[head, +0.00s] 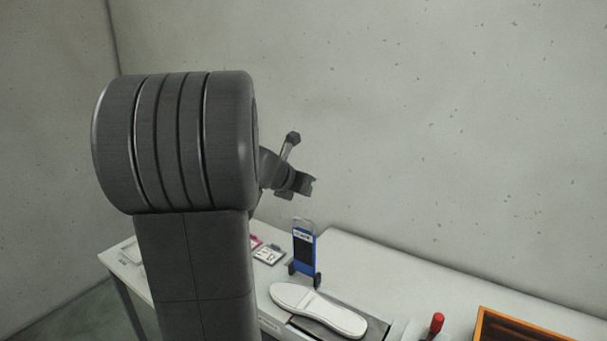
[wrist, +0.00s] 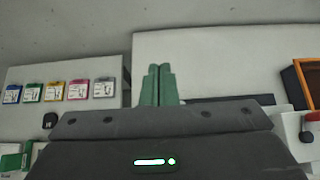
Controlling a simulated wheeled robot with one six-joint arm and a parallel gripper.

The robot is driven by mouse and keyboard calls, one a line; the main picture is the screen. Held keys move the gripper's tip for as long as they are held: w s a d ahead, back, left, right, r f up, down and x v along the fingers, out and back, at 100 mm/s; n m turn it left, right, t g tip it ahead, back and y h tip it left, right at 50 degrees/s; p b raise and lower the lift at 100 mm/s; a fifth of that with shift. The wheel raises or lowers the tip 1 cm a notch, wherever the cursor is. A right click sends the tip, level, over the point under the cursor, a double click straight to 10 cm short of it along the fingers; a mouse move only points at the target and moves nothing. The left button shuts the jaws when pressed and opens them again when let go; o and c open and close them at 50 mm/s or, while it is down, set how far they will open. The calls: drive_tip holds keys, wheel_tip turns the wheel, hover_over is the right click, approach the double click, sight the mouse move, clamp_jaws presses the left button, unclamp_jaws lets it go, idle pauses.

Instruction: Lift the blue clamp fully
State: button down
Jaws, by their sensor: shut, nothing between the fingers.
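The blue clamp (head: 304,252) stands upright on the table in the head view, with a dark front panel, a grey bar on top and black feet. It stands just behind a white shoe sole (head: 325,310). I cannot make out the clamp in the wrist view. My gripper (wrist: 158,72) shows in the wrist view with its two green fingers shut together and nothing between them. In the head view no green fingers show; my arm's dark end is above the clamp and apart from it.
A wooden-sided box (head: 510,325) is at the front right, with a red knob (head: 437,322) beside it. Several coloured cards (wrist: 53,91) lie in a row on the left in the wrist view. A pale wall rises behind the table.

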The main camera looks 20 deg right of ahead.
drive_tip(key=shift+s+a+r, duration=0.1)
drive_tip(key=shift+s+r, duration=0.05)
drive_tip(key=shift+r, duration=0.75)
drive_tip(key=shift+s+a+r, duration=0.1)
drive_tip(key=shift+r, duration=0.8)
